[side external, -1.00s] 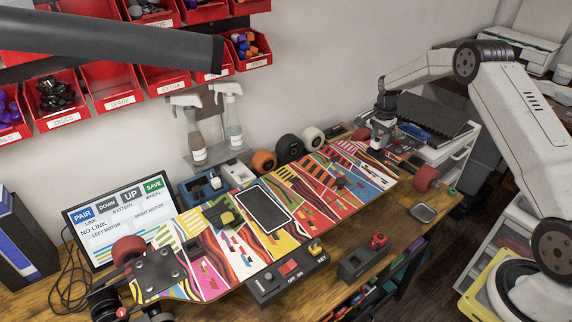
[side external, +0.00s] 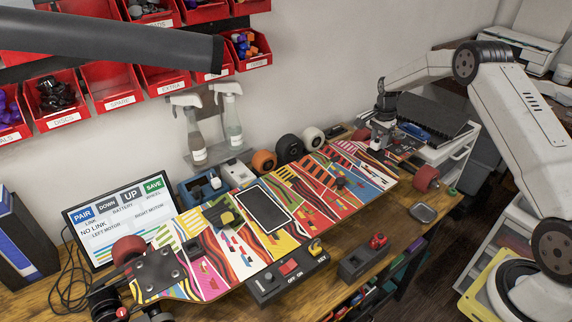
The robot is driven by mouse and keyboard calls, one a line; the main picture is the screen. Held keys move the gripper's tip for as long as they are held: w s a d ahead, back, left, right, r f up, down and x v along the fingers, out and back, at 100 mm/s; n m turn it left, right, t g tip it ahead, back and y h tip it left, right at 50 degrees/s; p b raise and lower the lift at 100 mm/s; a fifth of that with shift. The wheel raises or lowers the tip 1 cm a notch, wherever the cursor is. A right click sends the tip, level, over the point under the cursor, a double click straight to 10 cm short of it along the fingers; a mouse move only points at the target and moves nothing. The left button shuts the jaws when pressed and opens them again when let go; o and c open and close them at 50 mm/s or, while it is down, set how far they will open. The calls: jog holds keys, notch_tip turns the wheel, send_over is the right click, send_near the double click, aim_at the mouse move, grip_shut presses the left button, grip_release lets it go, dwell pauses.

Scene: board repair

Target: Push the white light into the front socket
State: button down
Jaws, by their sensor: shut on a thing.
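My gripper (side external: 379,143) points down over the far right end of the colourful skateboard deck (side external: 310,178), close to its surface. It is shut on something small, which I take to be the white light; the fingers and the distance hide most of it. The front socket is not clearly visible; the area under my gripper is covered by the fingers. I cannot tell whether the light touches the deck or sits in a socket.
A red wheel (side external: 426,179) is at the deck's right end. Spare wheels (side external: 289,148) stand behind the deck. A small metal dish (side external: 422,213) lies at the front right. A screen (side external: 120,218) and spray bottles (side external: 187,125) stand at the back left.

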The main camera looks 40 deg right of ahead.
jog(key=shift+f, duration=0.35)
dwell(0.4)
grip_release()
dwell(0.4)
jog(key=shift+r, duration=1.6)
dwell(0.6)
jog(key=shift+r, duration=2.9)
